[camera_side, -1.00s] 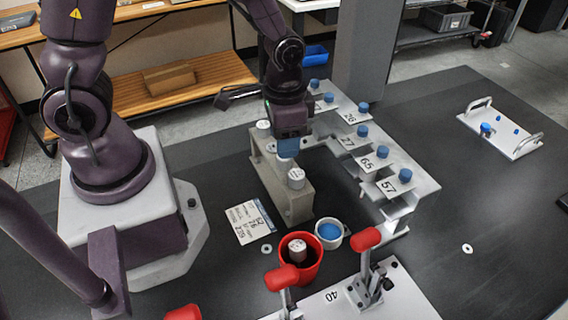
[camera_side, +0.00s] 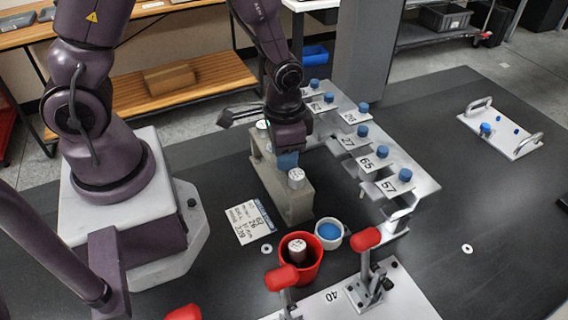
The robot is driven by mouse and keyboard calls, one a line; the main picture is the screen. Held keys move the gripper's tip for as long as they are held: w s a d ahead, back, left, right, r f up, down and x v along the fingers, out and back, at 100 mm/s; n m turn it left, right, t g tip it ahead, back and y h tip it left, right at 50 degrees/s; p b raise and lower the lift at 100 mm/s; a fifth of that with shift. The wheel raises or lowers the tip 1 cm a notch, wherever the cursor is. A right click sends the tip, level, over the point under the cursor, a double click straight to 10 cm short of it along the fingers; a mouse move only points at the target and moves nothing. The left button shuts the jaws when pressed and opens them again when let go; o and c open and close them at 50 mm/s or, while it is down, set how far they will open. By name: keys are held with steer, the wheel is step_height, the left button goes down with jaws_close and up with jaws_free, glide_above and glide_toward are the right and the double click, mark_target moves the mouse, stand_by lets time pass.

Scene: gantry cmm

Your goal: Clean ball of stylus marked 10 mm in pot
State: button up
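My gripper (camera_side: 287,158) is over the middle of a grey-beige block (camera_side: 291,204), with something blue at its lower end. I cannot tell whether the blue part is its fingertips or a held piece. A white-topped cylinder (camera_side: 296,175) stands at the block's near end. Another white top (camera_side: 262,124) shows partly at the far end. A red pot (camera_side: 313,270) in front holds a white-topped cylinder (camera_side: 297,247). A small white pot (camera_side: 343,239) with a blue inside (camera_side: 329,231) stands beside it. No 10 mm marking is readable, and no stylus ball is visible.
A stepped metal rack (camera_side: 412,180) right of the block carries several blue-topped pieces with number labels. A printed card (camera_side: 250,221) lies left of the red pot. Red-handled clamps (camera_side: 366,239) stand on a plate in front. A handled white plate (camera_side: 500,132) lies far right.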

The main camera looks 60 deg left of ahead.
step_height(320, 180, up, 10)
steer(key=shift+f, duration=0.25)
stand_by(1.1)
steer(key=shift+r, duration=0.1)
step_height(320, 180, up, 5)
steer(key=w+d+n, duration=0.3)
steer(key=d+n, duration=0.3)
steer(key=d, duration=0.8)
step_height(320, 180, down, 15)
steer(key=shift+a, duration=0.3)
steer(key=shift+f, duration=0.2)
stand_by(1.7)
